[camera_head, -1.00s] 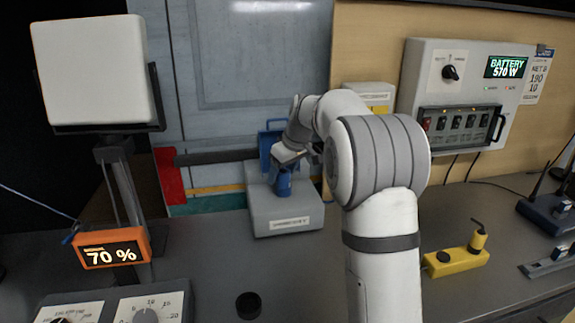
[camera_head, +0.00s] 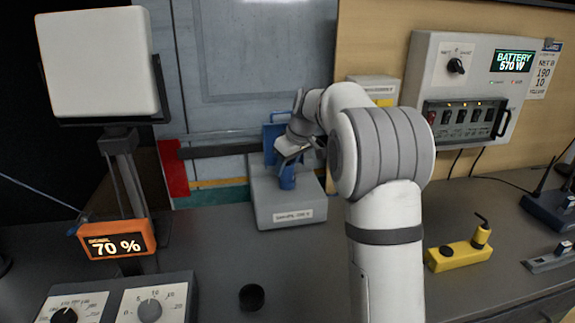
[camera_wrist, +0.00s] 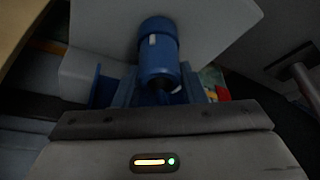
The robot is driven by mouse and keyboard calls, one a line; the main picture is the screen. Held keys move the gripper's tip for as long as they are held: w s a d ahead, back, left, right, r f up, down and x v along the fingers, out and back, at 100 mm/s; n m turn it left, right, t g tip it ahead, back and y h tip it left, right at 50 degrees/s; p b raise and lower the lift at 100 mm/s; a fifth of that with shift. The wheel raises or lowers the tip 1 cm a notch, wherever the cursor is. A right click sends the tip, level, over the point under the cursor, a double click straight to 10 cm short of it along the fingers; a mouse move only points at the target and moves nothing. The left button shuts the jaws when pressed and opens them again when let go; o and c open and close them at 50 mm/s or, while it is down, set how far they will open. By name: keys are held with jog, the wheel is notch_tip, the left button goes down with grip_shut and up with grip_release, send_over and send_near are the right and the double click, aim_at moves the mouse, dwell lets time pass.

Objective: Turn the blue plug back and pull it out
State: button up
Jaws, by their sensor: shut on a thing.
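The blue plug (camera_head: 287,179) is a short blue cylinder standing up from the grey box (camera_head: 262,207) on the bench. My gripper (camera_head: 289,161) is shut on the plug's upper part, coming from above and the right. In the wrist view the blue plug (camera_wrist: 158,52) shows large, with a wider collar, a white mark and a dark end near my gripper's housing. The fingertips are hard to make out there. Whether the plug's foot is still seated in the box cannot be told.
A white box (camera_head: 372,91) and battery panel (camera_head: 420,78) are on the right. A yellow block (camera_head: 458,257) and dark round cup (camera_head: 252,297) lie on the bench. A 70 % display (camera_head: 117,241) is left.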

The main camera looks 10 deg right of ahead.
jog(key=c, duration=0.5)
jog(key=shift+o, duration=0.2)
jog(key=shift+m+t+h+p, duration=0.4)
jog(key=shift+m+h, duration=0.1)
jog(key=shift+m, duration=1.1)
jog(key=shift+m, duration=0.3)
jog(key=shift+m+p, duration=0.3)
jog(key=shift+p, duration=0.05)
jog(key=shift+m+h, duration=0.6)
jog(key=shift+m, duration=0.4)
jog(key=shift+p, duration=0.3)
jog(key=shift+m+h+p, duration=0.3)
jog(key=shift+m+h, duration=0.3)
jog(key=shift+m, duration=0.9)
